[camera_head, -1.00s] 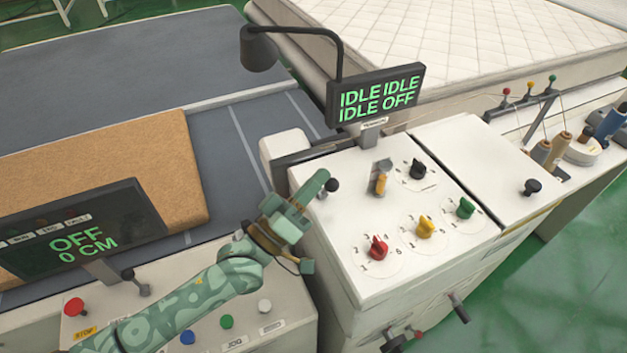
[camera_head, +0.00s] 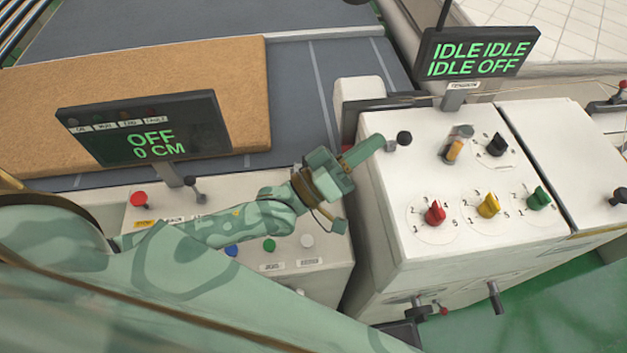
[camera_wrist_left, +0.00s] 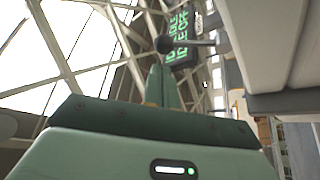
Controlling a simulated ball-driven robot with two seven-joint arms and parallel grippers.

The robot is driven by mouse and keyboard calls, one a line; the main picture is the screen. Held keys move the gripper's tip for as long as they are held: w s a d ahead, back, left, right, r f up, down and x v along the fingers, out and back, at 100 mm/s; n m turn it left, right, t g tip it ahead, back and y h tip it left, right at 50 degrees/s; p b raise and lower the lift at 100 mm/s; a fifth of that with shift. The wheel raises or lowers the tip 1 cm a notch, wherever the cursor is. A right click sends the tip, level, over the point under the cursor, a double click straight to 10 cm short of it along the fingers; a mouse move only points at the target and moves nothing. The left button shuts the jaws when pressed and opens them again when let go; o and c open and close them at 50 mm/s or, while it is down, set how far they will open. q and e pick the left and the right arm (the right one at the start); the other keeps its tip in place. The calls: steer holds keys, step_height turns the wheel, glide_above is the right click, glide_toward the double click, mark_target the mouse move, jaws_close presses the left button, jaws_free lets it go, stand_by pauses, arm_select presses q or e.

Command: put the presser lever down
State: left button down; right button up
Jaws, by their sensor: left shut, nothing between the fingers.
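The presser lever appears as a black ball knob (camera_head: 404,138) on a short grey mount at the left edge of the white machine's top. My left gripper (camera_head: 378,142) is shut and empty, its fingertips just left of the knob. In the left wrist view the closed fingers (camera_wrist_left: 162,85) point up toward the black knob (camera_wrist_left: 165,44), whose rod runs to the right. The knob is just beyond the tips there; I cannot tell whether they touch. My right gripper is not in view.
The white sewing machine (camera_head: 390,240) carries red, yellow and green dials and a screen (camera_head: 478,52) reading IDLE and OFF. A control panel with buttons and a second screen (camera_head: 145,130) stands at left. A tan board (camera_head: 200,70) lies on the grey table behind.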

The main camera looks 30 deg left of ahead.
arm_select(q)
steer(key=b+v, duration=0.1)
steer(key=v, duration=1.1)
steer(key=shift+b, duration=0.4)
steer(key=shift+f, duration=0.1)
